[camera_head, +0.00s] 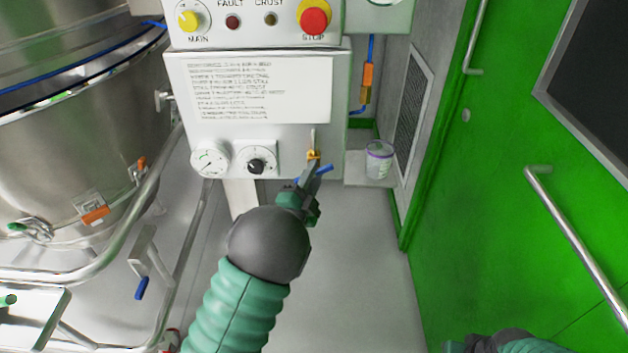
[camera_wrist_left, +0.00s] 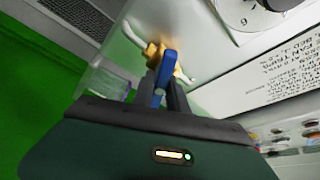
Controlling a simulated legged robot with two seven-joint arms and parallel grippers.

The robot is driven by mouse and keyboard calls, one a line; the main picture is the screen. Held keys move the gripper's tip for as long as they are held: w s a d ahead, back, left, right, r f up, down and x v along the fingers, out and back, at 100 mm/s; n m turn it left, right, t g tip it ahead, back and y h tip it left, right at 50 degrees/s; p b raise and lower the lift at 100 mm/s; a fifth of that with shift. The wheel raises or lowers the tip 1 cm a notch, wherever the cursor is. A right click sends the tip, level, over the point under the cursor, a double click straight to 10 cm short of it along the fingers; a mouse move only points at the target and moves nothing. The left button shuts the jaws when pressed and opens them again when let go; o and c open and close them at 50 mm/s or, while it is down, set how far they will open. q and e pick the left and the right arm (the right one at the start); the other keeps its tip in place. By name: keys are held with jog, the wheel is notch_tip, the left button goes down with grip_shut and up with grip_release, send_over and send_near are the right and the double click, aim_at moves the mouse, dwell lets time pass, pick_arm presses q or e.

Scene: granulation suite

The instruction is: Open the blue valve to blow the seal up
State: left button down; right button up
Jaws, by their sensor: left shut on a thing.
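The blue valve handle (camera_head: 325,169) sits on a brass valve body (camera_head: 313,155) at the lower right of the white control panel. My left gripper (camera_head: 309,178) reaches up to it from below. In the left wrist view the blue handle (camera_wrist_left: 163,78) lies between the dark fingers (camera_wrist_left: 168,92), and the gripper is shut on it. The brass body (camera_wrist_left: 155,52) shows just beyond, with a pale pipe on each side. In the head view the fingers partly cover the handle. My right gripper is not clearly visible; only part of my right arm shows at the bottom right edge.
A gauge (camera_head: 210,160) and a black knob (camera_head: 256,161) sit left of the valve. A red stop button (camera_head: 314,17) is above. A steel vessel (camera_head: 80,150) with rails fills the left; a green door (camera_head: 520,190) is right.

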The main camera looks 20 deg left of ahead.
pick_arm(q)
jog(key=n+y+b, duration=0.1)
jog(key=n, duration=0.1)
jog(key=n+t+y+b, duration=0.1)
jog(key=n+b, duration=0.1)
jog(key=n, duration=0.1)
jog(key=f+n+y+b, duration=0.1)
jog(key=n, duration=0.2)
jog(key=shift+t, duration=0.3)
jog(key=n+y+b, duration=0.2)
jog(key=n, duration=0.1)
jog(key=shift+d+n, duration=0.1)
jog(key=shift+n, duration=0.3)
jog(key=shift+r+n+y+b, duration=0.15)
jog(key=shift+n+y+b, duration=0.4)
jog(key=shift+n+y, duration=1.15)
jog(key=shift+n+h, duration=0.4)
jog(key=shift+n, duration=0.2)
jog(key=c, duration=1.4)
grip_release()
jog(key=shift+c, duration=0.2)
jog(key=shift+o, duration=0.6)
jog(key=shift+r, duration=0.2)
